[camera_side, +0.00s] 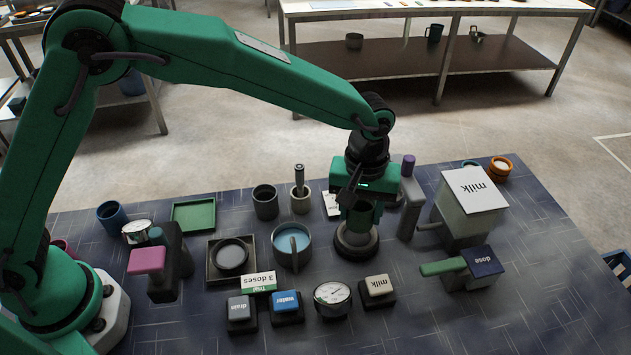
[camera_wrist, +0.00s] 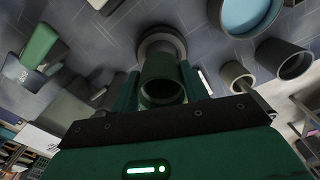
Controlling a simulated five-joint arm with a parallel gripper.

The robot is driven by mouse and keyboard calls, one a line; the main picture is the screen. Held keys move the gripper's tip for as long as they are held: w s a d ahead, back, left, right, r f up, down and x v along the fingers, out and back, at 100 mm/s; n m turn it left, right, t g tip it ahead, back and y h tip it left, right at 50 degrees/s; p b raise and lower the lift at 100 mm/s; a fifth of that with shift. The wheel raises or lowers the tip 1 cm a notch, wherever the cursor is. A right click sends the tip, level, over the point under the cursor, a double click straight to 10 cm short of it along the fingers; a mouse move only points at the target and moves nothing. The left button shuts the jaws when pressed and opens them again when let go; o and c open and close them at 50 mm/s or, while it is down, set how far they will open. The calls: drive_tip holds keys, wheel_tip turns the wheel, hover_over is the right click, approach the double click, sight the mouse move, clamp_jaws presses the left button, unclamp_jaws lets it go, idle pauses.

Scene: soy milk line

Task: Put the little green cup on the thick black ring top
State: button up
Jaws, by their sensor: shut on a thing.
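The little green cup (camera_side: 361,216) is between the fingers of my gripper (camera_side: 358,203), which is shut on it. The thick black ring top (camera_side: 356,242) is directly below the cup in the side view. In the wrist view the cup (camera_wrist: 162,85) shows its open mouth between the two green fingers, and the grey-looking ring (camera_wrist: 161,40) shows just past it. The cup looks upright and roughly lined up over the ring. I cannot tell whether its base touches the ring or is slightly above it.
A pot of blue liquid (camera_side: 291,243) stands left of the ring. A grey block with a purple top (camera_side: 410,205) and the milk dispenser (camera_side: 468,212) stand close right. A dial (camera_side: 332,297) and the milk button (camera_side: 377,289) are in front. A pestle cup (camera_side: 300,198) is behind left.

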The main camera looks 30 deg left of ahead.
sight(359, 224)
drive_tip(key=shift+f, duration=2)
drive_tip(key=shift+f, duration=0.2)
drive_tip(key=o, duration=1)
drive_tip(key=shift+c, duration=0.2)
drive_tip(key=shift+r, duration=0.15)
wheel_tip(359, 224, up, 12)
drive_tip(key=shift+s, duration=0.15)
